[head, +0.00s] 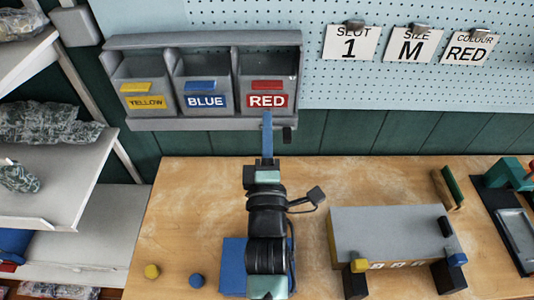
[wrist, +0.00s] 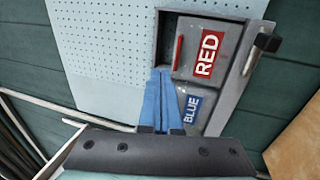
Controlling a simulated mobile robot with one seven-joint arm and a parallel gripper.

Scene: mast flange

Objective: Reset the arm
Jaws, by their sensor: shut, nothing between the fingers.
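My gripper (head: 267,116) is in front of the bin rack, with its blue fingertips just below the RED label in the head view. In the wrist view, the two long blue fingers of my gripper (wrist: 161,74) lie close together with nothing held between them. The red bin (head: 267,75) is the right one of three; its label and part of its front (wrist: 205,50) show in the wrist view. Whether the fingertips touch the rack cannot be told. My arm reaches up over the table from the lower middle.
The blue bin (head: 204,78) and yellow bin (head: 145,75) are left of the red bin. Below are a wooden table (head: 200,205), a grey box (head: 390,230), a yellow piece (head: 152,271) and a blue piece (head: 197,281). A shelf (head: 50,180) stands left.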

